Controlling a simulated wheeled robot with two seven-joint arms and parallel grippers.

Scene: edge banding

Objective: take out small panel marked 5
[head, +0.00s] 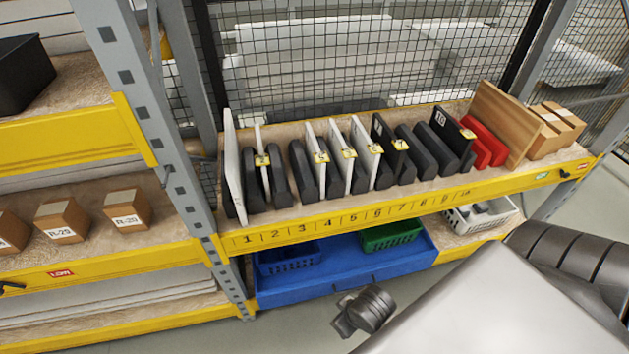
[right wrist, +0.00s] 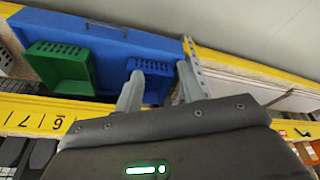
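Several thin white and black panels stand upright in a row on the shelf, behind a yellow front edge (head: 350,218) numbered from 1 at the left. Some carry small yellow tags that are too small to read. Near the 4 to 6 marks stand tagged white panels (head: 337,135), with black panels between them. I cannot tell which one is marked 5. In the right wrist view my right gripper (right wrist: 158,88) is empty, its two fingers apart, in front of the yellow edge and the blue bin. My left gripper is not in view.
Below the panels is a blue bin (head: 345,275) with a blue basket (head: 290,260) and a green basket (head: 392,236). A white basket (head: 480,215) stands to its right. Red panels (head: 490,140), a wooden board (head: 503,122) and cardboard boxes (head: 552,128) fill the shelf's right end. A grey post (head: 165,130) stands left.

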